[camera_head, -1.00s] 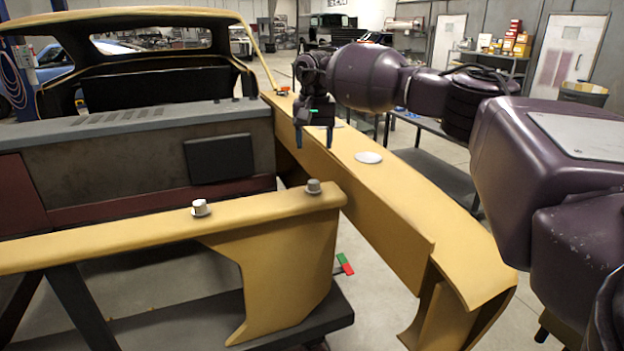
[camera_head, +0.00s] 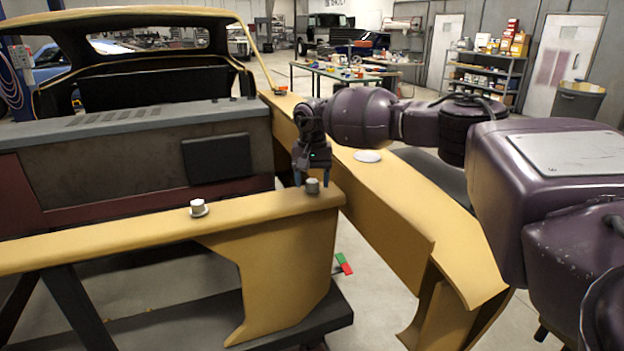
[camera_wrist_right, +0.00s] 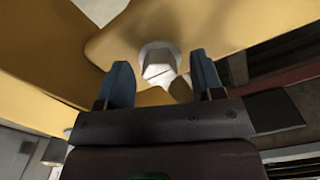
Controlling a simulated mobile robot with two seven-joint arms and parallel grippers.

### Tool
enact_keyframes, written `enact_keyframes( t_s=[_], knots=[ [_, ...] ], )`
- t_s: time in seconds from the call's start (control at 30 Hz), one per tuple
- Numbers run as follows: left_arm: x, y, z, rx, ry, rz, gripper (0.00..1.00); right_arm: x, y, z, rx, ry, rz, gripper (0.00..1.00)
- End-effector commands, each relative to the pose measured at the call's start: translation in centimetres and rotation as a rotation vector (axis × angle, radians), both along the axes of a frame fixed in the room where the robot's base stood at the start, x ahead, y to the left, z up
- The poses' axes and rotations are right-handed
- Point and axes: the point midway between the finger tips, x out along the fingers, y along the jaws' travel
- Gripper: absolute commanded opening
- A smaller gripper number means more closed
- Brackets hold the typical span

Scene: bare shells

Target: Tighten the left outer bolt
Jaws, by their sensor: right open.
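A grey bolt (camera_head: 312,186) stands upright near the right end of the front yellow rail (camera_head: 110,236). A paler bolt (camera_head: 198,207) with a washer stands further left on that rail. My right gripper (camera_head: 311,178) points down at the grey bolt, its blue fingers open on either side of it in the head view. In the right wrist view a bolt head on a round pale washer (camera_wrist_right: 158,62) shows between and just beyond the spread fingertips (camera_wrist_right: 160,70). I cannot tell whether either finger touches it. My left gripper is not in view.
A yellow fender panel (camera_head: 420,215) with a pale disc (camera_head: 368,156) runs along the right, under my right arm. A dark box-like body (camera_head: 120,160) lies behind the rail. A red and green piece (camera_head: 344,264) is low beside the rail. A cluttered workbench (camera_head: 345,73) stands farther back.

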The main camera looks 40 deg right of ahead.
Motion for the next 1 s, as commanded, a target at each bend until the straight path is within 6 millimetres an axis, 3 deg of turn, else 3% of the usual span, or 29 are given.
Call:
enact_keyframes(
  t_s=[0.17, 0.4, 0.5, 0.77, 1.0],
  knots=[
    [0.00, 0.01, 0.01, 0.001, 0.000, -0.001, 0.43, -0.01, -0.01, 0.01, 0.000, 0.000, 0.000, 0.60],
    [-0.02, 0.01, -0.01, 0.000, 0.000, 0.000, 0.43, -0.01, -0.02, 0.01, 0.000, 0.000, 0.000, 0.23],
    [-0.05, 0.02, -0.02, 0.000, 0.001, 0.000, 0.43, -0.01, -0.02, 0.02, 0.000, 0.000, -0.001, 0.11],
    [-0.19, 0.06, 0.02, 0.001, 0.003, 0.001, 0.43, -0.02, -0.01, 0.09, 0.000, 0.000, -0.033, 0.11],
    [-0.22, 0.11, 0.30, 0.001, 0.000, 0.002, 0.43, -0.05, -0.06, 0.20, 0.000, 0.000, -0.163, 0.11]
  ],
)
